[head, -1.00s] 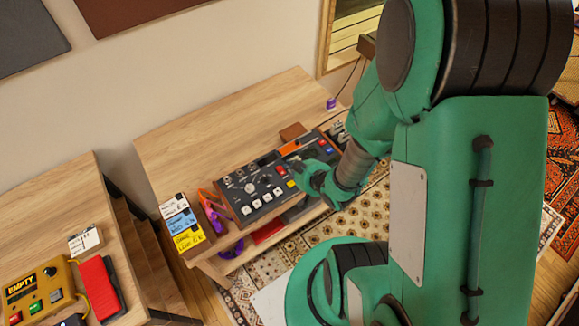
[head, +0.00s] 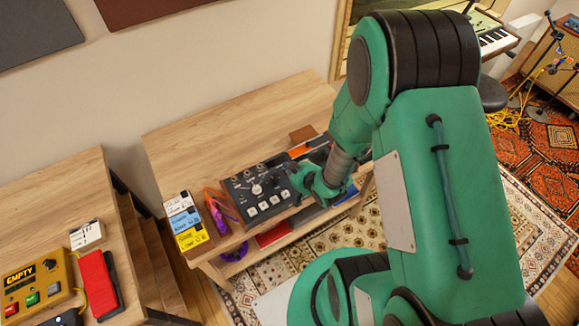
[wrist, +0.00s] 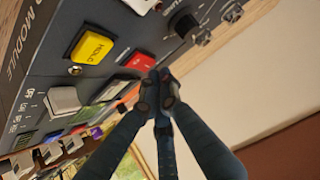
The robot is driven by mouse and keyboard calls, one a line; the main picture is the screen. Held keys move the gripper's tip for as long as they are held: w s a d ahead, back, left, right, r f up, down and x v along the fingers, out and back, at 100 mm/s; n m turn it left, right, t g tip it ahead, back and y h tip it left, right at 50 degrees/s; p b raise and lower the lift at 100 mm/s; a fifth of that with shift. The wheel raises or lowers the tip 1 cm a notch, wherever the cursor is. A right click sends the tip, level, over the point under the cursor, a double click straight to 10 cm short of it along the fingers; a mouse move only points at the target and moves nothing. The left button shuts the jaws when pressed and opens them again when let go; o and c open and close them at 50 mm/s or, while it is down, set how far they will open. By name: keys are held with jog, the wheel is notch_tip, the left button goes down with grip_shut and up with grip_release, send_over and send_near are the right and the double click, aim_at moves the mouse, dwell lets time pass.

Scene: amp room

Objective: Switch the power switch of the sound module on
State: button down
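The sound module (head: 271,186) is a dark grey panel with knobs and pale square buttons on the wooden desk. In the wrist view its face (wrist: 120,25) fills the upper left, with part of the word MODULE readable. It carries a yellow HOLD button (wrist: 92,43), a red button (wrist: 137,61), a black knob (wrist: 184,24) and a pale grey button (wrist: 62,100). I cannot tell which control is the power switch. My gripper (wrist: 157,88) is shut and empty, its tips close beside the red button; contact is unclear. In the head view my gripper (head: 306,178) hides the module's right part.
Left of the module on the desk (head: 225,130) are purple and orange items (head: 220,207) and a block with white, blue and yellow labels (head: 184,222). A second desk at left holds a yellow EMPTY box (head: 36,282) and a red item (head: 97,280). The desk's back is clear.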

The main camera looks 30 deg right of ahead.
jog(key=shift+f, duration=0.2)
dwell(0.3)
jog(key=shift+w+f, duration=0.2)
jog(key=shift+f, duration=0.05)
jog(key=shift+s, duration=0.25)
jog(key=shift+s, duration=0.6)
dwell(0.4)
